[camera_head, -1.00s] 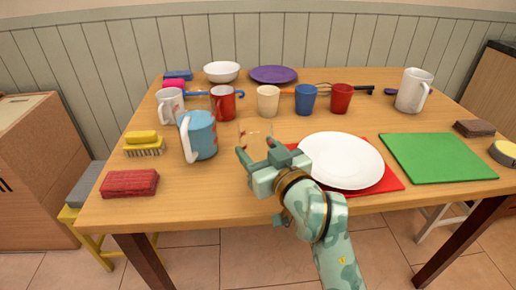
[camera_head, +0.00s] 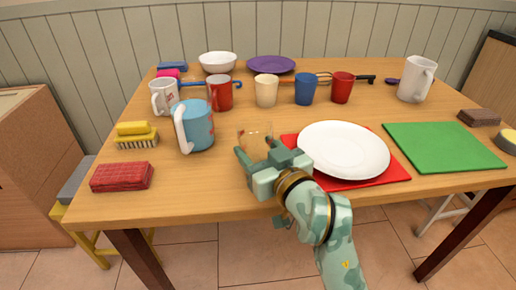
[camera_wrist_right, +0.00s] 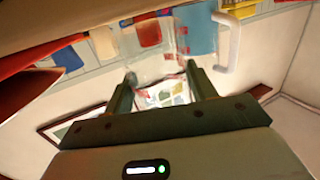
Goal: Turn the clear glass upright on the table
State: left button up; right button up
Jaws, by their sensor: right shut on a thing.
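The clear glass (camera_head: 256,132) is faint and see-through, at the near middle of the table (camera_head: 215,190), just left of the white plate. My right gripper (camera_head: 258,152) comes from the near side and is shut on the glass, with a finger on each side. In the right wrist view the glass (camera_wrist_right: 157,62) shows as a pale outline between the fingers. I cannot clearly tell which end is its mouth or whether it touches the table. My left gripper is not in view.
A blue mug (camera_head: 195,130) stands left of the glass. The white plate (camera_head: 343,150) on a red mat (camera_head: 385,176) is close on the right. Several cups stand behind. A red sponge (camera_head: 122,177) lies near left, a green board (camera_head: 446,148) right. The table is bare between sponge and gripper.

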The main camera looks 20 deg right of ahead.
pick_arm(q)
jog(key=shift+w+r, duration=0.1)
pick_arm(e)
jog(key=o, duration=1)
jog(key=shift+s, duration=0.15)
jog(key=s, duration=0.2)
jog(key=s+p, duration=0.1)
jog(key=s, duration=0.3)
jog(key=shift+s+d+r, duration=0.3)
jog(key=shift+d+r, duration=0.05)
pick_arm(q)
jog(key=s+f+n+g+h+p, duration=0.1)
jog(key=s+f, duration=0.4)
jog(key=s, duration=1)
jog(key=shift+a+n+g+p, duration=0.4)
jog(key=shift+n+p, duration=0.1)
jog(key=shift+p, duration=0.6)
pick_arm(e)
jog(key=s, duration=0.5)
jog(key=shift+d, duration=0.25)
